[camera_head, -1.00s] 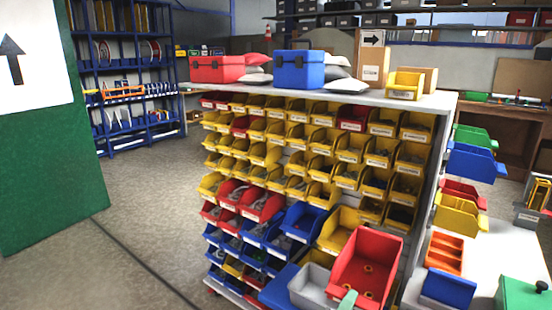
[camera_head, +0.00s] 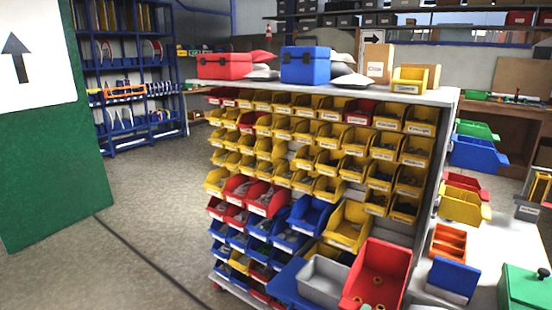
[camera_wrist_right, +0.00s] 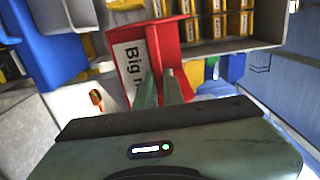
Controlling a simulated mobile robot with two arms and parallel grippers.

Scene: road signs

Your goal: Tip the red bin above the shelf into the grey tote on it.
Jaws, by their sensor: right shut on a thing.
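The red bin (camera_head: 385,262) is at the lower right of the head view, its open side facing me, with a few small brass-coloured rings inside. Its lower end is cut off by the picture edge. The grey tote (camera_head: 323,283) is just left of it, upright and apparently empty, on a blue surface (camera_head: 284,285). The bin's left edge overlaps the tote's right side in the picture; I cannot tell whether they touch. In the right wrist view, my right gripper (camera_wrist_right: 162,88) is shut on the red bin's wall by its white label (camera_wrist_right: 130,62). My left gripper is out of view.
A rack of yellow, red and blue bins (camera_head: 290,150) stands directly behind the tote. To the right is a white bench (camera_head: 495,240) with an orange tray (camera_head: 448,241), a blue bin (camera_head: 452,280) and a green box (camera_head: 525,290). Floor is clear at left.

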